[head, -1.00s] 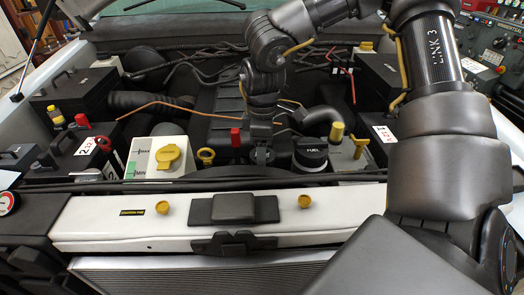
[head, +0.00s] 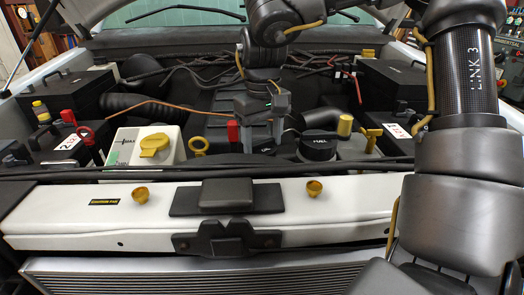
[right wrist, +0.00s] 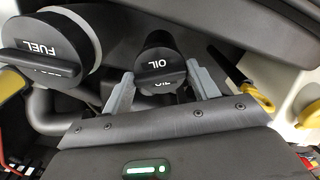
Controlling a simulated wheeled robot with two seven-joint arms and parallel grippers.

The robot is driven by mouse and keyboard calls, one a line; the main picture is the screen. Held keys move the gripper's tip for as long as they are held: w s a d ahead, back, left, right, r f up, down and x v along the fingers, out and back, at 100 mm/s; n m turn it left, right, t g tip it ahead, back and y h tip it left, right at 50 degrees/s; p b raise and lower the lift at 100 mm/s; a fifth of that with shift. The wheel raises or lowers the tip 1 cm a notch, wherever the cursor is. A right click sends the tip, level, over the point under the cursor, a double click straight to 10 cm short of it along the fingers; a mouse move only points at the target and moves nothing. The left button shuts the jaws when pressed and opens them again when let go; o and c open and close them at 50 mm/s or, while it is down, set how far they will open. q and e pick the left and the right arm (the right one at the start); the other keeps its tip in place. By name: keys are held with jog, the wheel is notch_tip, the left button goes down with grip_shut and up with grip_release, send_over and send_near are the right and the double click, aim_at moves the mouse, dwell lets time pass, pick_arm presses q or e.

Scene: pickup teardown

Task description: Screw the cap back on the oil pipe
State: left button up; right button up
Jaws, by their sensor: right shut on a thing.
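The black oil cap (right wrist: 160,68), marked OIL, sits between the two grey fingers of my right gripper (right wrist: 160,90) in the right wrist view. The fingers are shut on its raised grip bar. In the head view my right gripper (head: 263,133) points down into the engine bay, behind the front crossbar. My left gripper is not in view.
A black FUEL cap (head: 318,146) stands close to the right of my gripper. A red cap (head: 233,132) and a yellow ring handle (head: 198,146) are close to its left. A white reservoir with a yellow cap (head: 155,145) is further left. The white crossbar (head: 330,208) runs in front.

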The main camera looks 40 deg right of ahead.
aim_at(262, 141)
jog(key=m+b, duration=0.2)
jog(key=b, duration=0.1)
jog(key=shift+w+f, duration=0.1)
jog(key=shift+f, duration=0.15)
jog(key=shift+r+m+b, duration=0.25)
jog(key=shift+m+b, duration=0.15)
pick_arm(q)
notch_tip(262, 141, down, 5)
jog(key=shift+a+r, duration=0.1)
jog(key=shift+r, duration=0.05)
pick_arm(e)
jog(key=shift+r, duration=0.1)
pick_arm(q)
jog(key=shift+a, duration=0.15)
pick_arm(e)
jog(key=o, duration=1.2)
jog(key=shift+r, duration=0.45)
pick_arm(q)
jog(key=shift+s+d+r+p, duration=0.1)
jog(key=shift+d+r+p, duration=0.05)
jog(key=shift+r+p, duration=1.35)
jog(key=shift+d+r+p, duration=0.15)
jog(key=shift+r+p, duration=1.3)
jog(key=shift+p, duration=0.05)
pick_arm(e)
jog(key=shift+r, duration=4.9)
